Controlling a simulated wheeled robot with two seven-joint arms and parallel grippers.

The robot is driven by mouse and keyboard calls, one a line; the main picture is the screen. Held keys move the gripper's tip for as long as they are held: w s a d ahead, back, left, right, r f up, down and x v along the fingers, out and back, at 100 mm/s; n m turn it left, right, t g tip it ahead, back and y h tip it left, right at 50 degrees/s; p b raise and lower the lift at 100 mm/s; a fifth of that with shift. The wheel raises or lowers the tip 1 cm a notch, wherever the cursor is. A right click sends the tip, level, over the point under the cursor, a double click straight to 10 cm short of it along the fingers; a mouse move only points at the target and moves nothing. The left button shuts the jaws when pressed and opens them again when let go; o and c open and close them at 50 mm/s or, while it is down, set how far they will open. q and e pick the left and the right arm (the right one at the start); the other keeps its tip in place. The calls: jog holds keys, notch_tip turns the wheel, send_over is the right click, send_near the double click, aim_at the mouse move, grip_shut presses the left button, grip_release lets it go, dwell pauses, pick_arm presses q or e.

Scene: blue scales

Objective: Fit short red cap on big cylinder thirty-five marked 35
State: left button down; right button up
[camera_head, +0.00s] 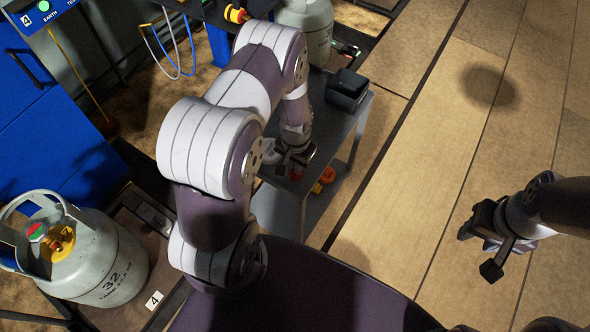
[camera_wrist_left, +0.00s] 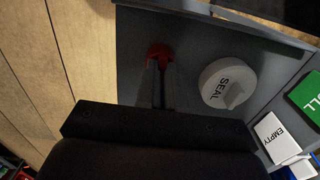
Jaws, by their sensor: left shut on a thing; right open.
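My left gripper (camera_head: 296,172) reaches down over the small grey table. In the left wrist view its fingertips (camera_wrist_left: 160,65) are shut on a short red cap (camera_wrist_left: 159,50), low over the grey tabletop. I cannot tell whether the cap still touches the table. My right gripper (camera_head: 488,247) is open and empty over the wooden floor at right. A big grey cylinder (camera_head: 125,262) at lower left is marked 32. Another grey cylinder (camera_head: 318,45) stands at the top behind my left arm; its number is not readable. No marking 35 shows.
A white knob marked SEAL (camera_wrist_left: 229,83) lies beside the held cap. The grey table (camera_head: 347,123) carries a dark bin (camera_head: 347,92). Red and orange pieces (camera_head: 326,176) show near its lower edge. EMPTY (camera_wrist_left: 277,137) and green labels sit right of the knob. The right floor is clear.

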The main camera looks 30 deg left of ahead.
pick_arm(q)
jog(key=shift+r, duration=0.15)
jog(key=shift+r+p, duration=1.85)
jog(key=shift+p, duration=0.05)
